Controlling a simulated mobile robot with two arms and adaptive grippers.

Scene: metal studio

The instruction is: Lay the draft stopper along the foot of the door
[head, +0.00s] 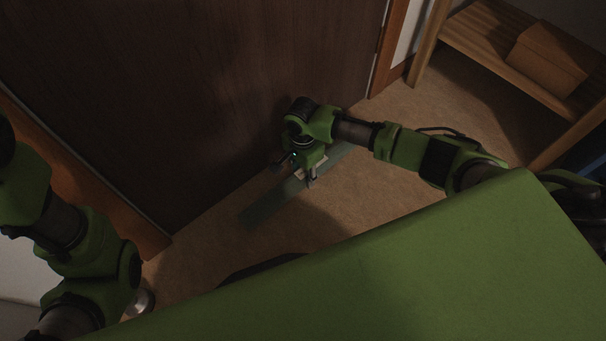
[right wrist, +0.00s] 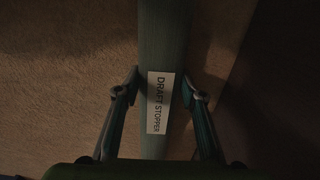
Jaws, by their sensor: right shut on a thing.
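The draft stopper (head: 262,207) is a long, straight, dark green strip with a white label. It runs roughly parallel to the foot of the brown door (head: 200,90), with some carpet showing between them. My right gripper (head: 297,179) is over its middle, shut on it. In the right wrist view the stopper (right wrist: 163,40) runs up the picture between the two fingers (right wrist: 160,84), beside its "DRAFT STOPPER" label. I cannot tell whether it touches the floor. My left arm shows at the left, but its gripper is not in view.
Tan carpet (head: 400,125) is clear right of the stopper. A wooden shelf (head: 480,45) with a cardboard box (head: 553,60) stands at the top right. Door frame posts (head: 390,45) edge the door. A small metallic cylinder (head: 140,302) is at the lower left.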

